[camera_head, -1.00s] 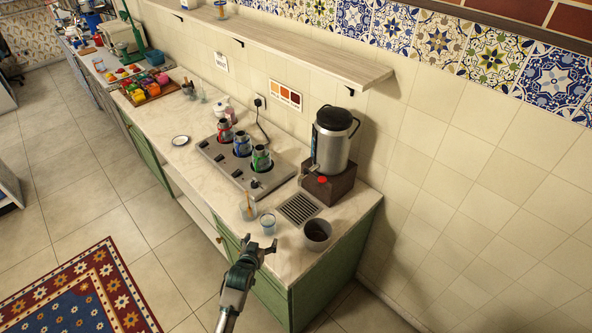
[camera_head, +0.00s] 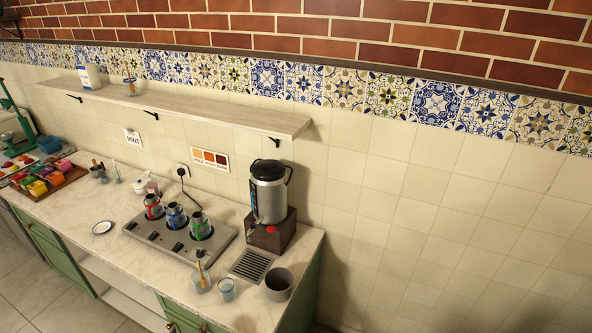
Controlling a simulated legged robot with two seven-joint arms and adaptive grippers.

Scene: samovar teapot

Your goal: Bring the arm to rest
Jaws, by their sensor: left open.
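Neither of my grippers nor any part of my arms shows in the head view now. The samovar (camera_head: 268,195), a steel urn with a black lid and handle, stands upright on a brown block (camera_head: 270,237) at the right end of the counter. Three small pots with red (camera_head: 153,207), blue (camera_head: 175,216) and green (camera_head: 200,226) bands sit in the steel heater unit (camera_head: 160,239) left of it.
A drip grate (camera_head: 250,266), a dark bin (camera_head: 278,284), a glass (camera_head: 226,289) and a cup with a wooden stick (camera_head: 200,281) stand near the counter's front right. A small saucer (camera_head: 102,227) lies farther left. A wall shelf (camera_head: 190,106) hangs above.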

